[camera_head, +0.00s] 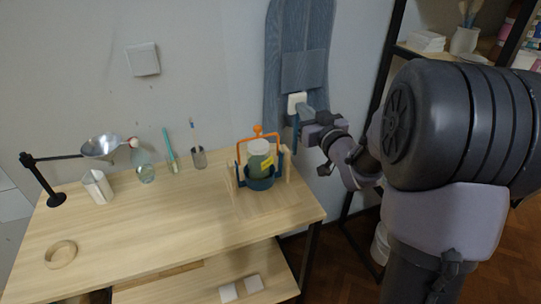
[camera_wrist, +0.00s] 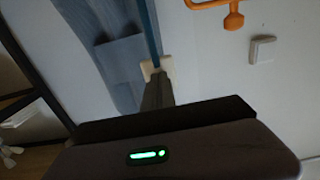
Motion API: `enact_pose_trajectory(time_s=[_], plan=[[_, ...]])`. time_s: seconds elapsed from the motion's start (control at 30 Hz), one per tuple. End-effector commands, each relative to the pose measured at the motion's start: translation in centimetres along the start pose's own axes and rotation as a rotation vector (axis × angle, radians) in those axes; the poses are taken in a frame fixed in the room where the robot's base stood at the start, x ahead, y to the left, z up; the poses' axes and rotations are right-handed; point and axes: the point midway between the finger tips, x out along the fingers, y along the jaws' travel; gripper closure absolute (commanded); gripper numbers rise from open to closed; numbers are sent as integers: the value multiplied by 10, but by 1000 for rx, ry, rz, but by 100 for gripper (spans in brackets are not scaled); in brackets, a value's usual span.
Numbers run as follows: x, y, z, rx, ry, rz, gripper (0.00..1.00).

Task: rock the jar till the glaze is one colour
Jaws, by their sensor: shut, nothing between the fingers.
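The jar (camera_head: 258,162) stands upright in a dark blue rocking cradle (camera_head: 262,184) near the right end of the table. It has a white lid, greenish contents and a yellow label. I cannot tell if the glaze is one colour. An orange handle (camera_head: 239,148) arches over the jar, with a knob on top; part of it shows at the top of the wrist view (camera_wrist: 234,20). My gripper (camera_head: 301,110) is shut and empty, right of and above the cradle, close to the wall. In the wrist view my gripper (camera_wrist: 157,74) points at a blue apron (camera_wrist: 128,65).
The apron hangs on the wall behind my gripper. The table's front middle is clear. Dark shelving stands right.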

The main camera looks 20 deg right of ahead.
Motion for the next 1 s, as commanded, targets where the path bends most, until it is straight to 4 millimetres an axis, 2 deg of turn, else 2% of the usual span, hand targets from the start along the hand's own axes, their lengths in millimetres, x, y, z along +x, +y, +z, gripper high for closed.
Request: enact_pose_trajectory(time_s=[0.5, 0.8, 1.0], plan=[[7, 0, 1, 0, 0, 0, 100], [34, 0, 4, 0, 0, 0, 100], [36, 0, 3, 0, 0, 0, 100]])
